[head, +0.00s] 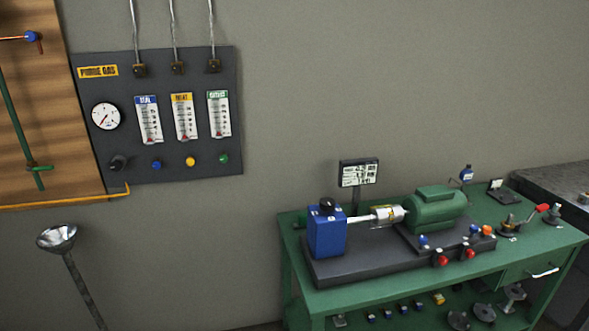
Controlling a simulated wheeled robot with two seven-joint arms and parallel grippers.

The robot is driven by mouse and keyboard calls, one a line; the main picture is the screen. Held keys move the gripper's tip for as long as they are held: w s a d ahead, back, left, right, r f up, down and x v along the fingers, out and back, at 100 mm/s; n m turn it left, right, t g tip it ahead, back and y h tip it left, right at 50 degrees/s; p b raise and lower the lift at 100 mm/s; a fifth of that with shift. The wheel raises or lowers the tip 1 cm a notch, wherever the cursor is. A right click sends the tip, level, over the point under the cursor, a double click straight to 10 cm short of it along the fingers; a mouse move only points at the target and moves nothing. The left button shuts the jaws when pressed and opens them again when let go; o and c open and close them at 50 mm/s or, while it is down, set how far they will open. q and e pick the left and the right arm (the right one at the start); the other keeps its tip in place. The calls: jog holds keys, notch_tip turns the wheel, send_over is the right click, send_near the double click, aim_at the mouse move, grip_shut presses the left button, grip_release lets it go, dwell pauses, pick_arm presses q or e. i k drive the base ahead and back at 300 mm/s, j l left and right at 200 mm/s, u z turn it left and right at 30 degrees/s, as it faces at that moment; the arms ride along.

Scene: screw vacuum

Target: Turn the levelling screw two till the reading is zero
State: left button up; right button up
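The machine, on a dark base plate (372,262), has a blue block (326,234), a shaft with a silver coupling (383,215) and a green motor (436,211). Small blue (423,241), red (441,260) and orange (488,231) knobs sit around the motor's foot. I cannot tell which one is levelling screw two. Neither of my grippers is in view, and nothing is seen touching the knobs.
The machine stands on a green bench (349,301) with several small parts on its lower shelf. A red-handled tool (541,208) lies at its right end. A purge gas panel (180,80) hangs on the wall. A metal bowl on a pole (57,238) stands at left.

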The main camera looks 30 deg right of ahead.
aim_at(474, 229)
jog(key=z, duration=1.75)
